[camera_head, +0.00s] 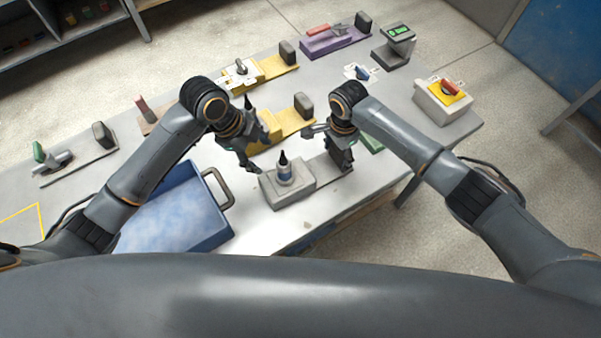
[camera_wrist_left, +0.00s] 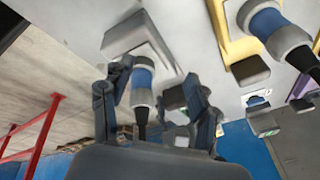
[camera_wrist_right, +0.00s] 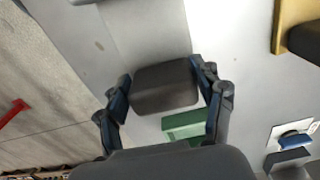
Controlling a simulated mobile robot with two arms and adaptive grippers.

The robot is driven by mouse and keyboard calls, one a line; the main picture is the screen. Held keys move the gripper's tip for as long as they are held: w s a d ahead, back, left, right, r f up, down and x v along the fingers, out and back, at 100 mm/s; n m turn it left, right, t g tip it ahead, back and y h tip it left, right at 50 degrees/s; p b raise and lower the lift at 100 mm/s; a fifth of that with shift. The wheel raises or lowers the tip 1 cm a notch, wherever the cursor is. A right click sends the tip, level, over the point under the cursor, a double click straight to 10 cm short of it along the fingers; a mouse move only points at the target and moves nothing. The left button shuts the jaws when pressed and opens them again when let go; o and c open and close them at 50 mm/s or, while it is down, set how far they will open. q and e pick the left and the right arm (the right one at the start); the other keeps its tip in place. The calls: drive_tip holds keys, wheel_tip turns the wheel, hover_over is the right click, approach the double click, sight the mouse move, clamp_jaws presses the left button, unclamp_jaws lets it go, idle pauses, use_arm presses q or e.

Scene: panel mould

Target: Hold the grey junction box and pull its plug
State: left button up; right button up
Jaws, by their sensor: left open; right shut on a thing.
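The grey junction box (camera_head: 288,190) sits on the near part of the table. Its plug (camera_head: 284,170), grey with a blue band and a black tip, stands upright on it. The plug (camera_wrist_left: 142,82) also shows between the spread fingers in the left wrist view. My left gripper (camera_head: 259,152) is open, above and beside the plug; I cannot tell whether a finger touches it. My right gripper (camera_head: 336,152) is shut on the dark block (camera_wrist_right: 165,88) at the far end of the box's base plate. That block is mostly hidden in the head view.
A blue tray (camera_head: 222,232) lies left of the box. A yellow fixture (camera_head: 290,122) stands behind it, and a green piece (camera_wrist_right: 183,125) lies beyond the dark block. A switch box (camera_head: 440,100) is at the right. Free table lies in front of the box.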

use_arm(q)
wheel_tip(320, 180, up, 2)
drive_tip(key=n+t+y, duration=0.2)
drive_tip(key=t+y, duration=0.4)
drive_tip(key=y, duration=0.2)
drive_tip(key=m+t+y, duration=0.3)
drive_tip(key=m+t, duration=0.1)
drive_tip(key=m, duration=0.7)
approach(287, 171)
drive_tip(key=x, duration=1.2)
